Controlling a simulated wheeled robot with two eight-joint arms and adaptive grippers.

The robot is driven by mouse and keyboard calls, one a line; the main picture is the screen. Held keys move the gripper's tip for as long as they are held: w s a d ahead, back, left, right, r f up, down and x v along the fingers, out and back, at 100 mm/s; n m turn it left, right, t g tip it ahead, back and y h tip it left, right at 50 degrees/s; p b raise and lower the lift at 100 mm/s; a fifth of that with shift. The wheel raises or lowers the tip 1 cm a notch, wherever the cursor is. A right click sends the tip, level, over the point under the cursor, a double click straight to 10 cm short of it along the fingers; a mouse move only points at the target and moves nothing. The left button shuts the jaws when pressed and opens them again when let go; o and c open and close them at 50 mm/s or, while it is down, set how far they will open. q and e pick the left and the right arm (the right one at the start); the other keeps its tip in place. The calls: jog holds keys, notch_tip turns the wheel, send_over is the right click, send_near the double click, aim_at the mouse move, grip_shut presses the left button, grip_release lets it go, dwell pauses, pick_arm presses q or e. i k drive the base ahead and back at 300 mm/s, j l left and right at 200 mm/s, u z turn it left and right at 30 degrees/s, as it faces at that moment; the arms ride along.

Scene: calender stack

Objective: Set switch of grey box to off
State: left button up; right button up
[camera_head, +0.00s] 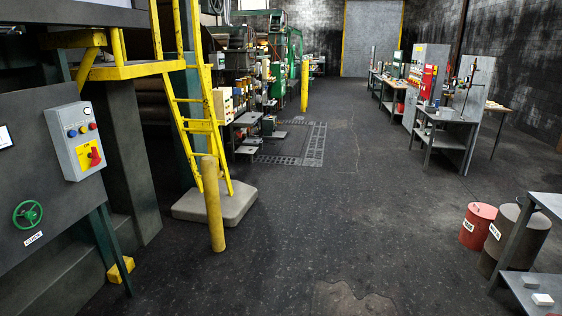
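The grey box (78,141) is mounted on the dark machine panel at the left of the head view. Its red rotary switch (95,156) sits on a yellow plate in the lower part of its face. The handle looks tilted, but its exact setting is too small to read. Neither of my grippers shows in the head view, and nothing touches the box.
A green handwheel (27,214) is below left of the box. A yellow ladder (200,120) and a yellow post (213,204) stand to its right. A red bin (478,226) and a dark barrel (514,238) stand at right. The middle floor is clear.

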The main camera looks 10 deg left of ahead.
aim_at(96, 160)
jog(key=i+u, duration=0.2)
jog(key=i, duration=0.25)
jog(key=i+u, duration=0.15)
jog(key=i, duration=0.3)
jog(key=i+l+u, duration=0.2)
jog(key=i, duration=0.25)
jog(key=i+l+u, duration=0.2)
jog(key=i, duration=0.25)
jog(key=i+j+u, duration=0.2)
jog(key=i+u, duration=0.8)
